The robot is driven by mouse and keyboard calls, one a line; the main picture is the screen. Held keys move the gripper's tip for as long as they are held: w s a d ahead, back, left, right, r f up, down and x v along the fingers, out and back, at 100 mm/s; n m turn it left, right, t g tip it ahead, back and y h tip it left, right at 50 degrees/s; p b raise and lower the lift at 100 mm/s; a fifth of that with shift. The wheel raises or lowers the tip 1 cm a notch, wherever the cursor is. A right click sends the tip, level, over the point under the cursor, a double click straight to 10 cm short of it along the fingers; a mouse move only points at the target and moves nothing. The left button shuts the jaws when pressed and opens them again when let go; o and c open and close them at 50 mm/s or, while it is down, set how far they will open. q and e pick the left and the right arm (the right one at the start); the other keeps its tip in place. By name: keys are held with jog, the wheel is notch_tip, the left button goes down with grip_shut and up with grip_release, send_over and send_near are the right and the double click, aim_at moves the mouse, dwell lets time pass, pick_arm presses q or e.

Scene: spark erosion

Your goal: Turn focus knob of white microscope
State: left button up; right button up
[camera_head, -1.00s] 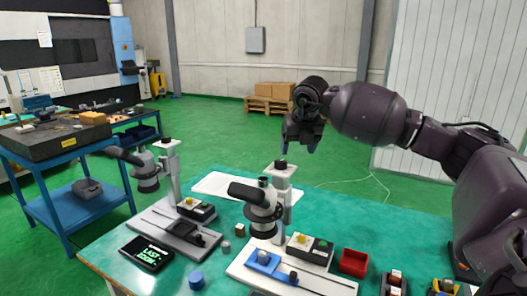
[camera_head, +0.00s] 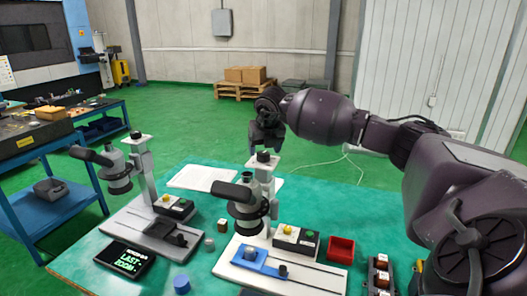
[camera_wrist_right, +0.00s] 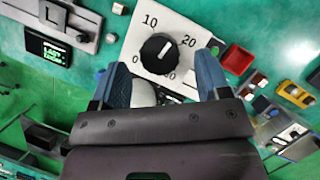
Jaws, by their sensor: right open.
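The white microscope (camera_head: 280,210) stands on the green table with a white base, a blue stage (camera_head: 262,262) and a dark eyepiece tube. A black knob (camera_head: 263,156) sits on top of its column. In the right wrist view a black knob (camera_wrist_right: 158,53) with a white pointer line sits on a white plate (camera_wrist_right: 178,22) marked 0, 10, 20. My right gripper (camera_head: 266,143) hangs just above the column top. Its blue fingers (camera_wrist_right: 164,82) are open, apart on either side of the knob's near side, with nothing between them. My left gripper is not in view.
A second microscope (camera_head: 146,170) with a grey base stands to the left. A black display (camera_head: 125,259), a blue cylinder (camera_head: 181,284) and a red bin (camera_head: 340,250) lie around. A white panel (camera_head: 200,178) lies behind. Small parts stand at the right.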

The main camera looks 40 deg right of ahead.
jog(key=shift+x, duration=1.2)
jog(key=shift+c, duration=0.2)
jog(key=c, duration=0.9)
